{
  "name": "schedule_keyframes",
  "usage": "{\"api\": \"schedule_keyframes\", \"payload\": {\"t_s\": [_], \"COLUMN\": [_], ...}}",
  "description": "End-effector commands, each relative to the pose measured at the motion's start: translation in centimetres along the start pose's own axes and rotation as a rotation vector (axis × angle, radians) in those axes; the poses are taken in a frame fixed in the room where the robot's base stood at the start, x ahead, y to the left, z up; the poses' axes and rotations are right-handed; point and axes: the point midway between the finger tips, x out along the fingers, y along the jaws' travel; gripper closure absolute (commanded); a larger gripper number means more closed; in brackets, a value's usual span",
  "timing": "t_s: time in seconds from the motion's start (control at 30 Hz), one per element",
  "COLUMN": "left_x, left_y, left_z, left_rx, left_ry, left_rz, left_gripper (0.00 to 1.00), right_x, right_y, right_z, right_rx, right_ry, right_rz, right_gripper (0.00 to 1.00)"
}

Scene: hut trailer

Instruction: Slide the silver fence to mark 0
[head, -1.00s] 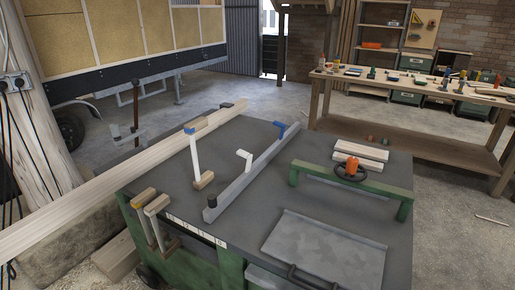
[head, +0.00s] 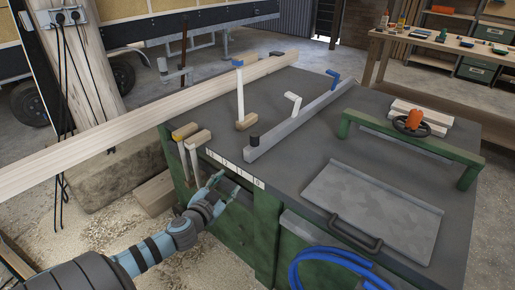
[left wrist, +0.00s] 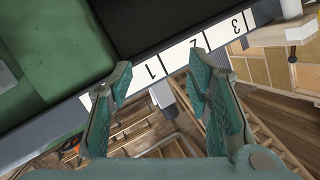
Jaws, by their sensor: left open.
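A white scale strip (head: 236,170) with dark numbers runs along the bench's front edge; marks 1, 2 and 3 show on the strip (left wrist: 178,62) in the left wrist view. My left gripper (head: 230,183) is open and empty in front of the strip, short of the fence. Its fingers (left wrist: 160,75) also show in the left wrist view, beside mark 1. My right gripper is out of view.
A long timber beam (head: 150,118) crosses the bench's left side. A green rail (head: 410,150) with an orange-knobbed handwheel and a grey plate (head: 375,205) lie right of the fence. Blue hose (head: 330,268) lies lower right.

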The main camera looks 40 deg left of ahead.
Motion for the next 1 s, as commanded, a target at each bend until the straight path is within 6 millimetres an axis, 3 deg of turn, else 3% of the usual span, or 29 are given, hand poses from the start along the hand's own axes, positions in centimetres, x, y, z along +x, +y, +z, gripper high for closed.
{"api": "schedule_keyframes", "payload": {"t_s": [0.03,0.07,0.1,0.13,0.33,0.7,1.0], "left_x": [-0.9,-1.7,-2.5,-2.7,-1.1,7.9,11.5], "left_y": [0.0,-0.2,-0.4,-0.6,-1.2,-1.8,-1.9], "left_z": [-5.0,-7.8,-9.8,-10.2,-10.2,-12.3,-12.9], "left_rx": [-0.091,-0.171,-0.274,-0.333,-0.466,-0.468,-0.464], "left_ry": [0.115,0.174,0.220,0.232,0.227,0.225,0.224], "left_rz": [-0.003,-0.005,-0.010,-0.017,-0.024,-0.021,-0.019], "left_gripper": [0.55,0.55,0.55,0.55,0.55,0.55,0.55], "right_x": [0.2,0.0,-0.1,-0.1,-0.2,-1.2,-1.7], "right_y": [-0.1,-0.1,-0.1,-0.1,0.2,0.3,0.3], "right_z": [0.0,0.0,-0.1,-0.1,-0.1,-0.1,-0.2], "right_rx": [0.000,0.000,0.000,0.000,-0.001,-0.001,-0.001], "right_ry": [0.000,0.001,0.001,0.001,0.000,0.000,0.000], "right_rz": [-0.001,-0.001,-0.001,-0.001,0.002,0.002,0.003], "right_gripper": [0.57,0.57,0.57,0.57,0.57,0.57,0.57]}}
